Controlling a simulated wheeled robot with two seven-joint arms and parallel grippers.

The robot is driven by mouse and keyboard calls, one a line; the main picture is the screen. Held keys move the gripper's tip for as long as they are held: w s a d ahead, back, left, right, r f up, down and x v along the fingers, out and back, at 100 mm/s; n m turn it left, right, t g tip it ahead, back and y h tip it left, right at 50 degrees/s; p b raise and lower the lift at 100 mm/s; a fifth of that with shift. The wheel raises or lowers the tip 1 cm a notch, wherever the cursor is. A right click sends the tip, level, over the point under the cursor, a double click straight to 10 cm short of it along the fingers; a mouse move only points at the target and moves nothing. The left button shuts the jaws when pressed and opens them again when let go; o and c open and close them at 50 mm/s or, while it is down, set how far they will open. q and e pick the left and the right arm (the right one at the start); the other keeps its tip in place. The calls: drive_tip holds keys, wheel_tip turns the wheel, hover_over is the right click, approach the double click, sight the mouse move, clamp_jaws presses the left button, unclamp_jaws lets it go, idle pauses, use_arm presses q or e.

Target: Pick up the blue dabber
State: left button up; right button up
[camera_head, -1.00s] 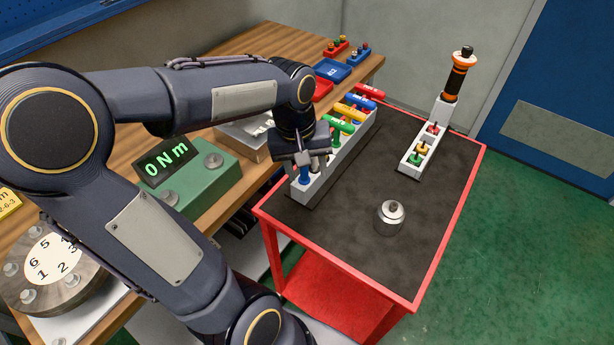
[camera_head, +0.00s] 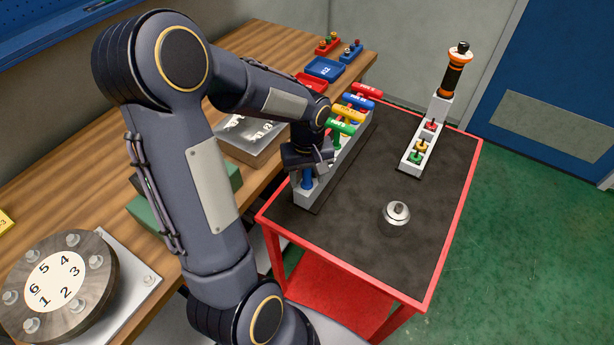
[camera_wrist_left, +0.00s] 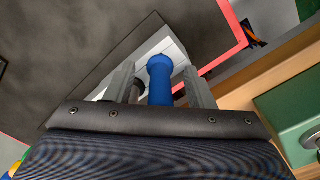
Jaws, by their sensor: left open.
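The blue dabber (camera_head: 307,181) stands upright at the near end of a light grey rack (camera_head: 318,192) on the cart. It has a rounded blue top in the left wrist view (camera_wrist_left: 160,80). My left gripper (camera_head: 308,168) is over that end of the rack. Its fingers, seen in the left wrist view (camera_wrist_left: 161,88), are open, one on each side of the blue dabber. I cannot tell whether either finger touches it. The gripper body hides part of it in both views.
Green (camera_head: 340,128), yellow (camera_head: 349,112), blue (camera_head: 359,101) and red (camera_head: 367,90) T-handles stand farther along the rack. A metal pot (camera_head: 396,218) and a second rack (camera_head: 418,157) are on the black-topped cart. The mat between them is clear.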

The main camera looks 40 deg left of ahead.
use_arm(q)
drive_tip(key=c, duration=0.9)
drive_tip(key=shift+r, duration=0.25)
drive_tip(key=shift+c, duration=0.6)
wheel_tip(320, 180, up, 10)
drive_tip(key=shift+f, duration=0.2)
clamp_jaws()
